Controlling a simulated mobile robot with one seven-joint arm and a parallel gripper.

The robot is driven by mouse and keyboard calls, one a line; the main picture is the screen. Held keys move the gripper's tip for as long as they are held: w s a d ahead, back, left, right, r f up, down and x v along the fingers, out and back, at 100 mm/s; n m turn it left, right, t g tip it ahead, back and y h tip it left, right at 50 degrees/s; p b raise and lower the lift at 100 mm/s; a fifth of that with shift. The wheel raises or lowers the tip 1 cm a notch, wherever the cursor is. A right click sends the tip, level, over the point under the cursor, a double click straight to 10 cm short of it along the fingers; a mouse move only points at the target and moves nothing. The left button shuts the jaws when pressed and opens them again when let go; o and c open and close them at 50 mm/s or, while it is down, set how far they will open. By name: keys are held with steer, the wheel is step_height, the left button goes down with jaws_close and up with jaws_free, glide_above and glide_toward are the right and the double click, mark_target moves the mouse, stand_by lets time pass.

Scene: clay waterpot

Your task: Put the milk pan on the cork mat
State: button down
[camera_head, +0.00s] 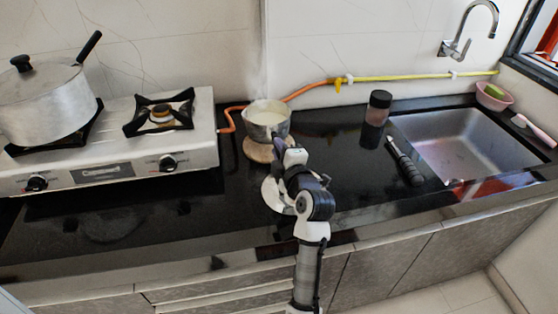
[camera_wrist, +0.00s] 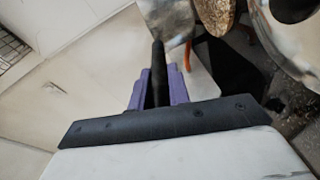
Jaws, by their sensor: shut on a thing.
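The milk pan (camera_head: 266,116) is a grey metal pan with pale contents, upright near the back wall, right of the stove. In the wrist view my gripper (camera_wrist: 158,88) is shut on its black handle (camera_wrist: 158,58), and part of the pan's metal body (camera_wrist: 168,22) shows at the top. The round tan cork mat (camera_head: 257,152) lies on the black counter. In the head view the pan overlaps its far part. I cannot tell whether the pan touches it. The mat (camera_wrist: 217,14) also shows beside the pan in the wrist view. My gripper (camera_head: 284,146) partly hides the handle in the head view.
A round shiny metal dish (camera_head: 272,196) lies in front of the mat, partly behind my arm. The stove (camera_head: 105,150) with a lidded pot (camera_head: 45,105) stands left. A jar (camera_head: 377,108), a black-handled tool (camera_head: 404,162) and the sink (camera_head: 465,145) are right.

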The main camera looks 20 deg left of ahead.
steer(key=shift+f+p, duration=0.3)
steer(key=shift+f, duration=1.85)
steer(key=shift+f, duration=0.15)
steer(key=c, duration=1.3)
jaws_free()
steer(key=b+v, duration=0.4)
steer(key=v, duration=0.8)
steer(key=shift+s, duration=0.1)
steer(key=shift+r, duration=0.2)
